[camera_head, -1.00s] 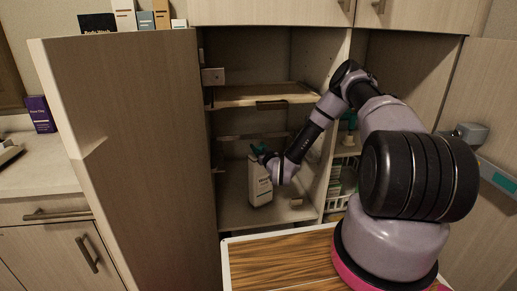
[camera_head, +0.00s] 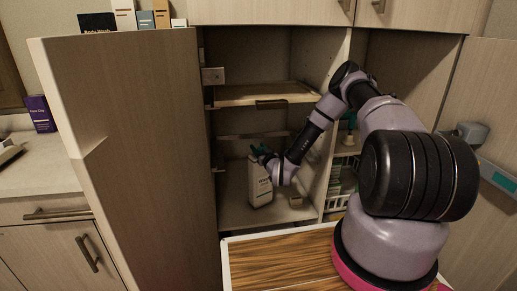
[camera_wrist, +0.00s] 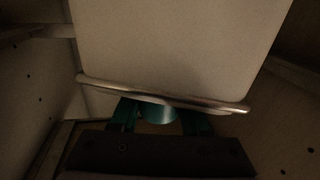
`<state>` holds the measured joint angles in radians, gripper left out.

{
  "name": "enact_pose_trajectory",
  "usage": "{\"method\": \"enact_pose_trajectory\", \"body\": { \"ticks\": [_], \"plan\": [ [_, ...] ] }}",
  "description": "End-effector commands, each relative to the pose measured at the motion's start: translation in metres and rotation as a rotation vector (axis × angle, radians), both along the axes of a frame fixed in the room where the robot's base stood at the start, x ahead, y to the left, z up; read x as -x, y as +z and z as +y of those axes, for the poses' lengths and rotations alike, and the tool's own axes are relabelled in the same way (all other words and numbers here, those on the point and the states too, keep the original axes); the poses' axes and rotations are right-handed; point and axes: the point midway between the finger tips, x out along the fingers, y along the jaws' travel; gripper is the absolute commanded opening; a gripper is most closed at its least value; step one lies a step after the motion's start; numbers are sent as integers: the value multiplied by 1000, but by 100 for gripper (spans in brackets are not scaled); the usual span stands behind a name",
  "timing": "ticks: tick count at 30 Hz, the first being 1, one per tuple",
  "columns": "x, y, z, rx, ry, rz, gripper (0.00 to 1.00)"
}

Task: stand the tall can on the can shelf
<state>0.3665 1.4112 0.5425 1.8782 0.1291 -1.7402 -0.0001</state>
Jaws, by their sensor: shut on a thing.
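A tall white can (camera_head: 259,183) with dark lettering is inside the open cabinet, upright or nearly so, at the level of the lower shelf (camera_head: 238,213). My gripper (camera_head: 259,151) is at the top of the can and is shut on it. In the wrist view the can (camera_wrist: 180,45) fills the upper middle as a pale body with a metallic rim, close against the teal fingers of my gripper (camera_wrist: 160,114). Whether the can's base touches the shelf is hard to tell.
An upper shelf board (camera_head: 262,94) spans the cabinet above the can. The right compartment holds a white basket (camera_head: 337,201). The open left door (camera_head: 130,150) stands beside the opening.

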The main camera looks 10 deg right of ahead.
Motion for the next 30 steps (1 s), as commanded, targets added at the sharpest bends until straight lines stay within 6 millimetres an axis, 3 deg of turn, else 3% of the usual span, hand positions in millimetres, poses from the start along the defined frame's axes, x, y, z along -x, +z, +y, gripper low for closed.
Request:
{"method": "enact_pose_trajectory", "body": {
  "ticks": [28, 29, 30],
  "plan": [
    [-1, -6, 0, 0, 0, -5, 0],
    [-1, -6, 0, 0, 0, -5, 54],
    [-1, -6, 0, 0, 0, -4, 69]
  ]
}}
